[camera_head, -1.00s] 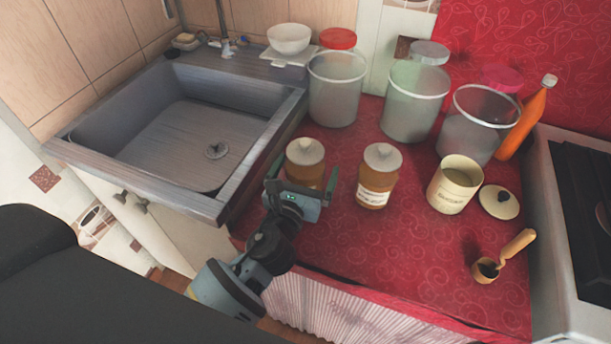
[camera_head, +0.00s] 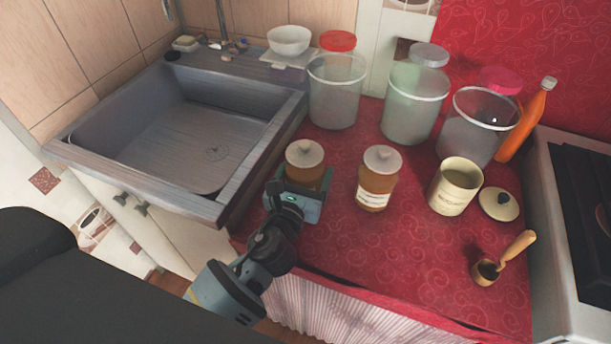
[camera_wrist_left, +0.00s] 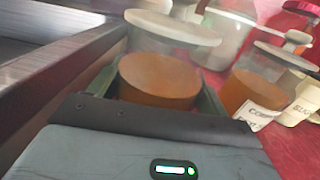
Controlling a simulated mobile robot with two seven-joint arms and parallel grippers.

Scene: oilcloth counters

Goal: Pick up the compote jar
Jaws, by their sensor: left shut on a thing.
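An amber jar with a pale round lid (camera_head: 305,153) stands on the red counter beside the sink; its body (camera_wrist_left: 160,80) fills the middle of the left wrist view. My left gripper (camera_head: 301,193) is shut on this jar, with a finger on each side. The jar's label is not visible. A second, similar amber jar (camera_head: 378,178) stands upright to its right, apart from the gripper. Its white label (camera_wrist_left: 257,114) seems to begin with "Com" in the left wrist view. My right gripper is not in view.
The sink rim (camera_head: 232,190) is close on the left. Large clear canisters (camera_head: 336,98) stand behind. An open cream canister (camera_head: 454,188), its lid (camera_head: 499,203) and a wooden-handled scoop (camera_head: 488,270) are to the right. The front counter is clear.

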